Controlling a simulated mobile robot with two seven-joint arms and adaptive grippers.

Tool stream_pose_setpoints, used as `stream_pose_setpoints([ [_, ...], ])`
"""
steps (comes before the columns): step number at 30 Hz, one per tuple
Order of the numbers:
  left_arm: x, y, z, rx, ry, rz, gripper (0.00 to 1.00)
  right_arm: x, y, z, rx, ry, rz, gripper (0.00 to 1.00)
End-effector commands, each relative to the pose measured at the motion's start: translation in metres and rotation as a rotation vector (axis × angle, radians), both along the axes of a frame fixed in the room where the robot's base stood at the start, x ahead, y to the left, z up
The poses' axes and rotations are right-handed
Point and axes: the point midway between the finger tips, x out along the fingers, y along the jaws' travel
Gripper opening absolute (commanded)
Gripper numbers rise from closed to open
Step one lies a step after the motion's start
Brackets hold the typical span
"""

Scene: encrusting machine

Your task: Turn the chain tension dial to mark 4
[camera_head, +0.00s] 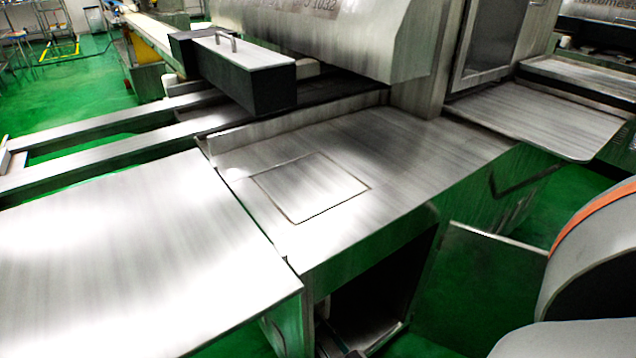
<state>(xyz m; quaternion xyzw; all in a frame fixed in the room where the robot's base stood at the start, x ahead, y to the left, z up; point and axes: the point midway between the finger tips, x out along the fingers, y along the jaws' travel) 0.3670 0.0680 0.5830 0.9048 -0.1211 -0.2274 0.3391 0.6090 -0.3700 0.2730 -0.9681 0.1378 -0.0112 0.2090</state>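No chain tension dial or mark 4 can be made out in the head view. The encrusting machine (400,150) fills the middle, with a brushed metal top and a square inset panel (311,187). Below its front edge is a dark open compartment (375,290). A door panel (480,285) stands open to the right of that compartment. The inside of the compartment is too dark to read. Neither of my grippers shows. A grey and orange rounded link of my own right arm covers the lower right corner.
A wide metal table (120,260) juts out at the lower left. A black box with a handle (240,75) sits over the rails behind. A metal shelf (545,115) extends at the right. Green floor (75,85) is open at the far left.

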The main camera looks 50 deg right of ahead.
Motion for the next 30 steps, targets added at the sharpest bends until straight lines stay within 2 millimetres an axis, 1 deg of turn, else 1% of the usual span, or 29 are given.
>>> stream_pose_setpoints([
  [30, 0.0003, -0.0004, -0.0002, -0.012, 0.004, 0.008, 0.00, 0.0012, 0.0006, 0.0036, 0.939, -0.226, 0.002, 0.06],
])
